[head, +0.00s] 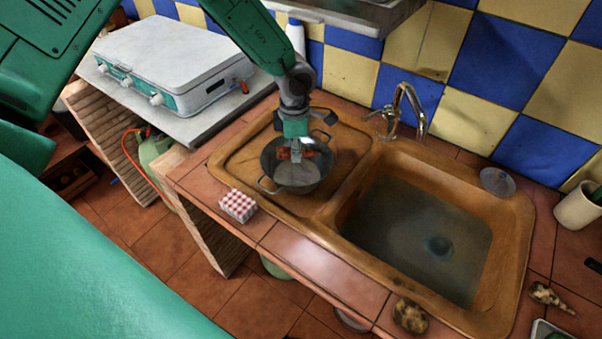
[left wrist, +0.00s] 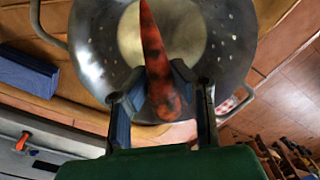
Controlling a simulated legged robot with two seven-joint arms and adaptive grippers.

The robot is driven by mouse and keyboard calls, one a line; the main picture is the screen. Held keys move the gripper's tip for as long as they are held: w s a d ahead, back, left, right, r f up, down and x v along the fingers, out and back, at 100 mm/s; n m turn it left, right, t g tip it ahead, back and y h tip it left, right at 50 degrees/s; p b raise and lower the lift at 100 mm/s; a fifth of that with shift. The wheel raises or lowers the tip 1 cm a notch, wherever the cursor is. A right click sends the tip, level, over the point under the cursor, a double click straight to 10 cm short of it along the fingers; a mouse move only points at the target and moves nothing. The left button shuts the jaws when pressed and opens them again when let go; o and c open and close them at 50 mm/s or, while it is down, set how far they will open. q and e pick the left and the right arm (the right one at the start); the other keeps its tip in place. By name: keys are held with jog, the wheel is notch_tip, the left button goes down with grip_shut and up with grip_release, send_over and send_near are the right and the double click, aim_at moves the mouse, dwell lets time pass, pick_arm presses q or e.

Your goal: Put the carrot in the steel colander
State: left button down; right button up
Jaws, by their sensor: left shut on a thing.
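The steel colander (head: 283,184) stands on the drainboard of the brown sink, with a handle on each side. My left gripper (head: 298,148) points down over the colander from above. It is shut on the carrot (left wrist: 155,65), which is orange-red with dark patches and shows between the fingers in the left wrist view. In that view the carrot lies across the colander's bowl (left wrist: 215,40). The carrot also shows as a small reddish piece (head: 284,154) in the head view. I cannot tell whether it touches the colander. My right gripper is not in view.
The sink basin (head: 420,240) lies right of the colander, with a steel tap (head: 415,110) behind it. A red-and-white checked box (head: 238,205) stands at the counter's front edge. A white stove (head: 172,60) is at left. Dirty lumps (head: 410,316) lie at the front right.

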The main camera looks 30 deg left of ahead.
pick_arm(q)
jog(key=shift+a+f, duration=0.15)
jog(key=shift+a, duration=0.1)
jog(key=c, duration=1.3)
grip_release()
jog(key=shift+a, duration=0.15)
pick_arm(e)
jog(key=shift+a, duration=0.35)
pick_arm(q)
jog(key=shift+d, duration=0.2)
jog(key=r, duration=1)
jog(key=shift+a+r, duration=0.25)
jog(key=shift+d+r, duration=0.1)
jog(key=shift+r, duration=0.55)
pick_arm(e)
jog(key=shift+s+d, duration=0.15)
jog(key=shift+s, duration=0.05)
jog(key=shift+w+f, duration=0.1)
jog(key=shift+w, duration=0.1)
